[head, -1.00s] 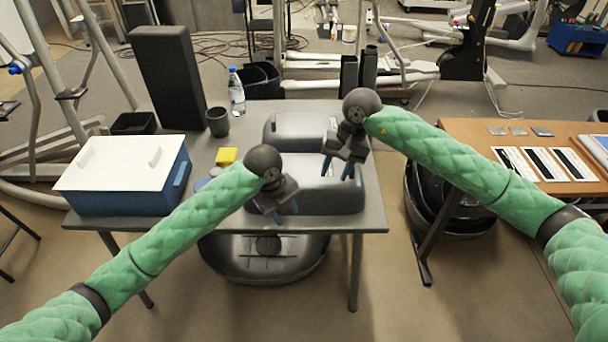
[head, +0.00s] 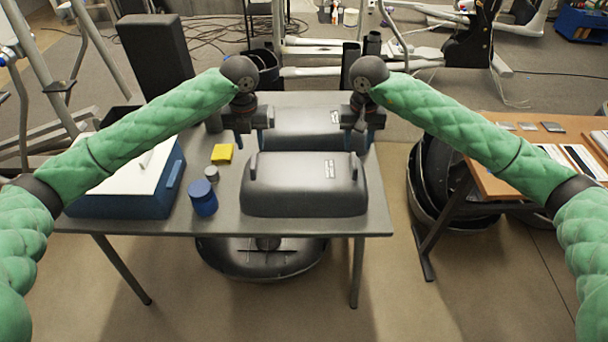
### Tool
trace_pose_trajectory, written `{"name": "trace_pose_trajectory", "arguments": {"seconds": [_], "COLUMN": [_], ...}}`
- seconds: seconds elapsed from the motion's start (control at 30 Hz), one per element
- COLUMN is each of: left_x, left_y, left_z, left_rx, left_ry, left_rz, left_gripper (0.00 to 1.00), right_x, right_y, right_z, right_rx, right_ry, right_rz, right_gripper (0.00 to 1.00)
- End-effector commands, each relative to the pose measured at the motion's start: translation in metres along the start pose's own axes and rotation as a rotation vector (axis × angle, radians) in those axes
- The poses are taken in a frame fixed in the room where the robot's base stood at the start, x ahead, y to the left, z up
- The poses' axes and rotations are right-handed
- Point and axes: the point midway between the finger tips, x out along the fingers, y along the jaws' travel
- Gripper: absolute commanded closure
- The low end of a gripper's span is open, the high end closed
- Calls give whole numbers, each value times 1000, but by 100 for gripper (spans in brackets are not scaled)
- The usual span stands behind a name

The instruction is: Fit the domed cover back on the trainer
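Two grey domed covers lie on the grey table. The front cover (head: 303,196) is whole in view, with a raised lug at each end and a pale label. The back cover (head: 303,122) is partly hidden behind the front one and my grippers. My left gripper (head: 251,140) is at the back cover's left end, fingers down and apart. My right gripper (head: 359,140) is at its right end, fingers also apart. I cannot tell whether either touches the cover. Exercise-machine frames stand behind; I cannot tell which is the trainer.
A blue box with a white lid (head: 120,200), a blue jar (head: 203,198), a small grey jar (head: 211,173) and a yellow block (head: 222,153) occupy the table's left. A tall black speaker-like box (head: 155,55) stands behind. A wooden desk (head: 500,180) is at right.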

Motion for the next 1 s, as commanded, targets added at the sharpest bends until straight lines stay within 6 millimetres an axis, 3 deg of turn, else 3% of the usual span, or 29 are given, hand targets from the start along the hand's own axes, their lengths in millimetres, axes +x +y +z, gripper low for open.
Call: {"name": "trace_pose_trajectory", "arguments": {"seconds": [0.27,0.7,1.0], "left_x": [6,62,78], "left_y": [0,0,0], "left_z": [0,0,0], "left_rx": [-2,-2,-2], "left_ry": [0,1,-1], "left_rz": [-1,-1,-1], "left_gripper": [60,60,60], "right_x": [6,62,78], "right_y": [0,0,0], "right_z": [0,0,0], "right_rx": [1,2,0], "right_ry": [-1,-2,0], "right_rz": [-1,-1,-1], "right_gripper": [60,60,60]}}
